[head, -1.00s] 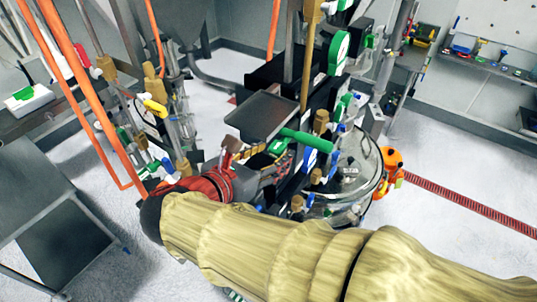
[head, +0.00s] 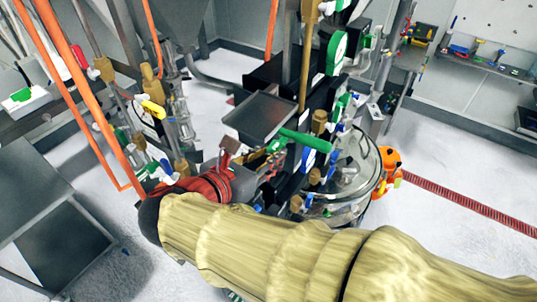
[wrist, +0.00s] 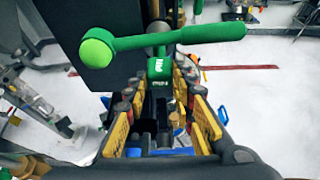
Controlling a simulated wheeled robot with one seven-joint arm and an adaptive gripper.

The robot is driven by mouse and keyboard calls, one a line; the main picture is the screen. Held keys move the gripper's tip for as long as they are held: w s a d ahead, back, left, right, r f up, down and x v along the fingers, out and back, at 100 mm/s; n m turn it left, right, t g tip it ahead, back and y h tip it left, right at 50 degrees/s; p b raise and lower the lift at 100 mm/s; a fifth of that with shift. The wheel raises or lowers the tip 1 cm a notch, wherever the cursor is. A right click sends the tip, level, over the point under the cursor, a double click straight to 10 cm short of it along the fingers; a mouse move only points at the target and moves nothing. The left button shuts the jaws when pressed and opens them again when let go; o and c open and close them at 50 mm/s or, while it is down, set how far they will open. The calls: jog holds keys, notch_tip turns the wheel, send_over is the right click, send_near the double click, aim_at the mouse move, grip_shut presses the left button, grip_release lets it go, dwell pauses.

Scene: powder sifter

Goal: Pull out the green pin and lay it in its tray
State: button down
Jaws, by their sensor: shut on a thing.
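The green pin (wrist: 159,71) shows in the wrist view as a green block with white lettering, at the fingertips. My gripper (wrist: 160,98) is shut on it; its two yellow-labelled fingers reach up from the bottom of the picture. In the head view my gripper (head: 266,158) is partly hidden behind my wrist and the machine. The rest of the pin is hidden, and I cannot tell how deep it sits. The dark grey tray (head: 262,113) is above and left of the green handle in the head view.
A long green handle (head: 305,140) with a round end (wrist: 96,51) crosses just above the fingertips in the wrist view. A glass-topped vessel (head: 352,165) stands at right. Orange pipes (head: 85,80) and fittings crowd the left. Open floor (head: 460,170) lies right.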

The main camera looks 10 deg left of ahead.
jog(key=shift+s, duration=0.1)
jog(key=shift+s+a, duration=0.2)
jog(key=shift+s, duration=0.05)
jog(key=s+a+p, duration=0.3)
jog(key=s, duration=0.4)
jog(key=shift+s, duration=0.35)
dwell(3.4)
